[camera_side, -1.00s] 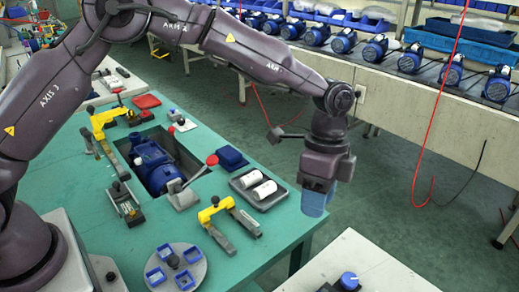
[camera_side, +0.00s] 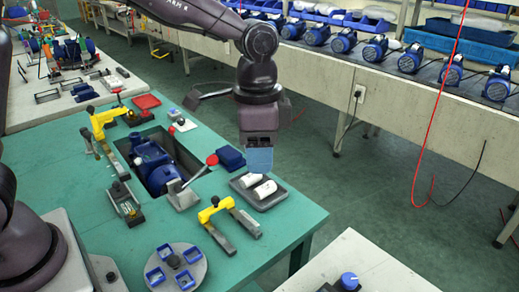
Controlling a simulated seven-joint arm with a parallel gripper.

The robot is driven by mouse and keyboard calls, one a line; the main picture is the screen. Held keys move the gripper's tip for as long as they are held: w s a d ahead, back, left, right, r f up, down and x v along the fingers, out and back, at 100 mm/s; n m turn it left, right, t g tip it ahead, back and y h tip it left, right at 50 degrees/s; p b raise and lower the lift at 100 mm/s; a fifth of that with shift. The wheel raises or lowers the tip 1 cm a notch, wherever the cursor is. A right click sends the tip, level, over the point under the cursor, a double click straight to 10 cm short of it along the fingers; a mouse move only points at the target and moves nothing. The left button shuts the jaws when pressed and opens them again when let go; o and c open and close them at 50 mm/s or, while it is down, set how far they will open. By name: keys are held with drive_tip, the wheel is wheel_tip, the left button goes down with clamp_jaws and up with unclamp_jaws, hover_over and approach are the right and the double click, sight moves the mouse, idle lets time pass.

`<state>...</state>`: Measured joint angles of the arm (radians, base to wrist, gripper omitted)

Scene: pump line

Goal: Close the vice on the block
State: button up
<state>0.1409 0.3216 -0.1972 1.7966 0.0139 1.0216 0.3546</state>
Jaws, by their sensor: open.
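My gripper (camera_side: 258,160), with pale blue fingers, points down above the far side of the grey tray and looks empty. A small grey and black fixture (camera_side: 127,205) with a pale piece in it stands at the left of the green table, well left of my gripper; it may be the vice, but its jaws are too small to read. A grey base (camera_side: 182,197) with a red-knobbed lever (camera_side: 211,160) stands right of it; I cannot tell whether this is the vice instead. A dark blue block (camera_side: 231,157) lies beside my gripper, apart from both fixtures.
A grey tray (camera_side: 277,200) holds two white cylinders. A blue pump (camera_side: 150,165) sits in a table recess. Yellow clamps (camera_side: 215,209) stand nearby. A round plate (camera_side: 190,258) carries several blue boxes. The table's right front corner is clear.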

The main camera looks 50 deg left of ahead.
idle(0.3)
drive_tip(key=m+t+h, duration=0.1)
drive_tip(key=m+t, duration=0.4)
drive_tip(key=m, duration=2.7)
approach(349, 280)
drive_tip(key=x, duration=1)
drive_tip(key=shift+a, duration=0.1)
drive_tip(key=shift+r, duration=0.1)
drive_tip(key=c, duration=0.6)
drive_tip(key=shift+g, duration=0.3)
